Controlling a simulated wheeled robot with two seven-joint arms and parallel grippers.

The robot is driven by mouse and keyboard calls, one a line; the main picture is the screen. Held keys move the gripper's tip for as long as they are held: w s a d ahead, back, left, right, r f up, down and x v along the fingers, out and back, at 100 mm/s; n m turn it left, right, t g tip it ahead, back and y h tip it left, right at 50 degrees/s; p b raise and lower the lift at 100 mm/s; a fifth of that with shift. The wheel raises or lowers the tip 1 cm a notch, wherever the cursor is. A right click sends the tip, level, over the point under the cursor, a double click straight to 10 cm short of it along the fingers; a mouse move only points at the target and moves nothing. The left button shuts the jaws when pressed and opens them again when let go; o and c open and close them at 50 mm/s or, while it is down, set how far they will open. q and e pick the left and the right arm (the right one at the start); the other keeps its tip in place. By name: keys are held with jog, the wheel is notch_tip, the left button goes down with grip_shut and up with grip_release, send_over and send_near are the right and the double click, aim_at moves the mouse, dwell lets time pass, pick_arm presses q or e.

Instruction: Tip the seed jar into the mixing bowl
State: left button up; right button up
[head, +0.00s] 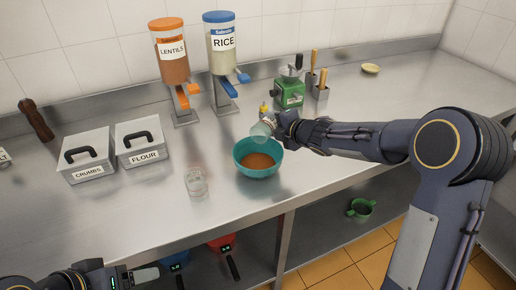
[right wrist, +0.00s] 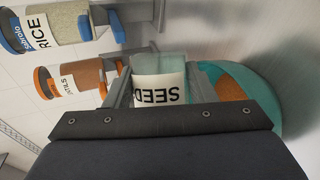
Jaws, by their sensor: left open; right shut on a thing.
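The seed jar (head: 262,130) is a clear jar with a white label reading SEED, which shows in the right wrist view (right wrist: 160,88). My right gripper (head: 278,122) is shut on it and holds it tilted above the rear rim of the bowl. The teal mixing bowl (head: 258,171) stands on the steel counter with an orange-brown content in it; the bowl also shows in the right wrist view (right wrist: 268,95). I cannot tell how much is in the jar. My left gripper (head: 128,277) is open and low at the bottom left, away from the bowl.
A clear glass (head: 196,182) stands left of the bowl. Crumbs (head: 90,168) and flour (head: 143,153) bins are further left. Lentils (head: 172,65) and rice (head: 221,55) dispensers stand behind. A green grinder (head: 290,93) is behind the bowl. The counter's right side is mostly clear.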

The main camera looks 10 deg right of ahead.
jog(key=shift+w+d+m+g+y+p, duration=0.15)
jog(key=shift+m+g+p, duration=0.35)
jog(key=shift+p, duration=2.15)
jog(key=shift+w+d+m+g+y+p, duration=0.15)
jog(key=shift+m+g+p, duration=0.3)
jog(key=shift+p, duration=2.15)
jog(key=shift+f, duration=0.35)
jog(key=shift+a+f, duration=0.1)
